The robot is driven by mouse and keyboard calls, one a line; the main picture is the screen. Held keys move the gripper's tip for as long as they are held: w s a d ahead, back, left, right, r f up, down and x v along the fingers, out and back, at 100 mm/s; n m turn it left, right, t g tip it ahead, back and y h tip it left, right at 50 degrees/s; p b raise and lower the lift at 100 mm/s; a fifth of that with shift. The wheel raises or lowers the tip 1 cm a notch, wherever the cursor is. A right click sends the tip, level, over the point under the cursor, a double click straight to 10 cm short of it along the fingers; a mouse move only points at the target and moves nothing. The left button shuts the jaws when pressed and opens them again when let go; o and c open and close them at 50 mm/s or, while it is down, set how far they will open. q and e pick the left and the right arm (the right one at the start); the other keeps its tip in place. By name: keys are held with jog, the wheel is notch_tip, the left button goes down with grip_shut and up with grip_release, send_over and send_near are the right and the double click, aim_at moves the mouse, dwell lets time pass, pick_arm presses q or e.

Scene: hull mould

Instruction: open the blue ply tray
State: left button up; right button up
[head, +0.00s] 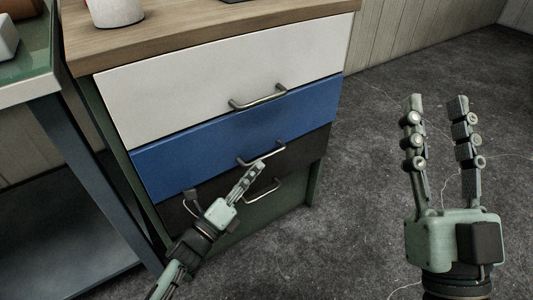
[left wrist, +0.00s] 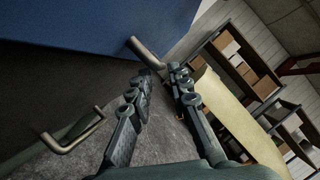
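The blue ply tray (head: 235,137) is the blue drawer under a white one, and its front looks flush with the cabinet. Its blue front fills the top left of the left wrist view (left wrist: 100,25). Its metal bar handle (head: 262,155) also shows in the left wrist view (left wrist: 143,52). My left gripper (head: 258,168) is just below the handle's middle. In the left wrist view its fingers are apart (left wrist: 160,72), with the handle's bar at their tips; the tips partly hide it, and I see no grip on it. My right gripper (head: 435,100) is open and empty, away from the cabinet.
The white drawer (head: 220,75) with its handle (head: 258,98) is above. A black drawer (head: 310,150) is below, its handle (head: 262,192) close to my left gripper. A green-topped table (head: 28,83) stands at the left. The grey floor (head: 360,190) before the cabinet is clear.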

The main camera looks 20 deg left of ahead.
aim_at(266, 157)
pick_arm(q)
jog(key=shift+x, duration=2.75)
grip_shut()
